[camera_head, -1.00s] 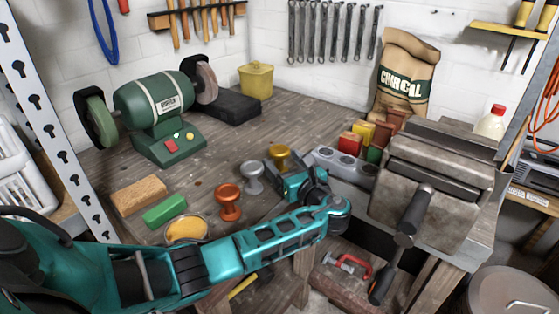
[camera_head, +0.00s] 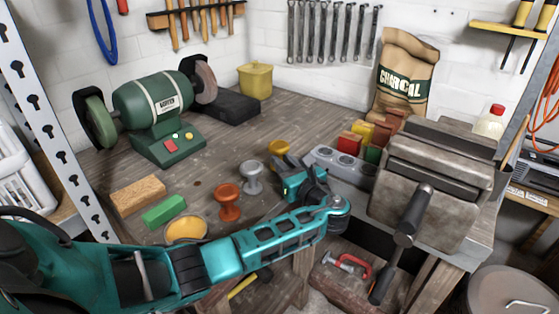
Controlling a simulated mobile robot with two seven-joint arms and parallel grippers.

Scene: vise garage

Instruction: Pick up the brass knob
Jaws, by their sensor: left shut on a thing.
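The brass knob (camera_head: 278,148) is a yellow-gold, mushroom-shaped knob near the middle of the wooden bench. My left gripper (camera_head: 283,165) reaches in from the front left and is shut on the knob. The gripper hides the knob's lower part, so the gap between it and the bench cannot be seen clearly. A silver knob (camera_head: 252,177) and a copper-coloured knob (camera_head: 228,202) stand upright to the left of the gripper, apart from it. My right gripper is not in view.
A grey holder (camera_head: 338,160) with round sockets and coloured blocks (camera_head: 360,140) stand right of the gripper, beside the big vise (camera_head: 428,185). A yellow bowl (camera_head: 186,228), green block (camera_head: 164,211) and tan brick (camera_head: 138,194) lie left. The bench behind is clear up to the grinder (camera_head: 155,105).

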